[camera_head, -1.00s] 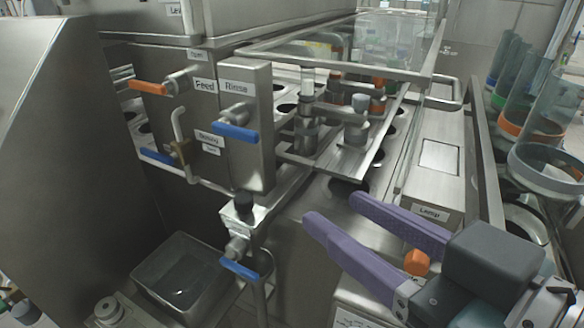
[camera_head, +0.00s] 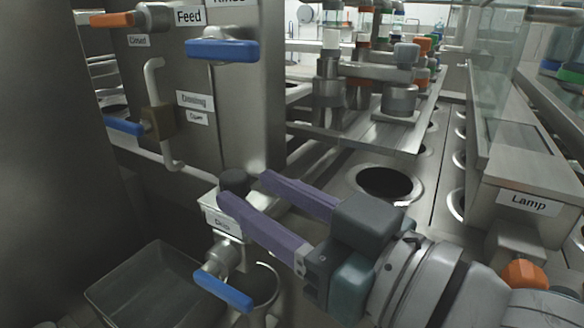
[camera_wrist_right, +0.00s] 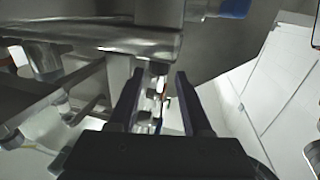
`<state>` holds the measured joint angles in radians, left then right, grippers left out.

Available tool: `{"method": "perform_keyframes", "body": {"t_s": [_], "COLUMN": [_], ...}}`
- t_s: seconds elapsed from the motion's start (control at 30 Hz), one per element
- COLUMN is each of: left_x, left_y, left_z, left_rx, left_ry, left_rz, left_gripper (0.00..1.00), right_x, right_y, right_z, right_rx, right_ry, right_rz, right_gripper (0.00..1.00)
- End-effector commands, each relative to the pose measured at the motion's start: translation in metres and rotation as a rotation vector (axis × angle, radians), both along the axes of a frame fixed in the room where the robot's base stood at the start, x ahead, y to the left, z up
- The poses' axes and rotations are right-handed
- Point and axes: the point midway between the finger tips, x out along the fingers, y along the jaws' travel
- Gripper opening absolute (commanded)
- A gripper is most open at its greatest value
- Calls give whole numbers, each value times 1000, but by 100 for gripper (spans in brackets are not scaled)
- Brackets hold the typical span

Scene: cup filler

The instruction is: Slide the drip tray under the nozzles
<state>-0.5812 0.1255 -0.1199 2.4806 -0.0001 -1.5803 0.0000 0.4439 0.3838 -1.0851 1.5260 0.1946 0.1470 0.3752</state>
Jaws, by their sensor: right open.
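A small metal block with a black knob (camera_head: 234,181) on top and a partly legible label, perhaps "Drip", sits in front of the tall panel. My right gripper (camera_head: 250,188) has two purple fingers, open and apart. Their tips are beside the black knob in the head view; I cannot tell whether they touch it. In the right wrist view my right gripper (camera_wrist_right: 155,80) points at metal fittings, and nothing is clearly held. A flat metal plate (camera_head: 375,132) lies beneath the nozzles (camera_head: 328,88); I cannot tell whether it is the drip tray. My left gripper is not in view.
A blue-handled valve (camera_head: 222,290) sits just below the black knob. The panel (camera_head: 235,120) with Feed and Dosing labels stands behind it. A grey open pan (camera_head: 150,290) lies lower left. The lamp box (camera_head: 525,175) and an orange knob (camera_head: 524,273) are at right.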

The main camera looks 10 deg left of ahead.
Motion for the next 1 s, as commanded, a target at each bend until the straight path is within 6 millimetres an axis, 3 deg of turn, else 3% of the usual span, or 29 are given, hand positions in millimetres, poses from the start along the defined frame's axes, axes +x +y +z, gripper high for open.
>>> {"method": "perform_keyframes", "body": {"t_s": [0.17, 0.47, 0.9, 1.0], "left_x": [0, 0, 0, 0], "left_y": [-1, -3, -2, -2], "left_z": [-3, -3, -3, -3], "left_rx": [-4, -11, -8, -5], "left_ry": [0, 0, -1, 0], "left_rz": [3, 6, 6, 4], "left_gripper": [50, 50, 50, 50], "right_x": [10, 11, 11, 11], "right_y": [15, 17, 17, 17], "right_z": [0, 0, 0, 0], "right_rx": [1, 0, 0, 0], "right_ry": [0, 1, 0, 0], "right_rz": [0, -1, -1, -1], "right_gripper": [49, 49, 1, 0]}}
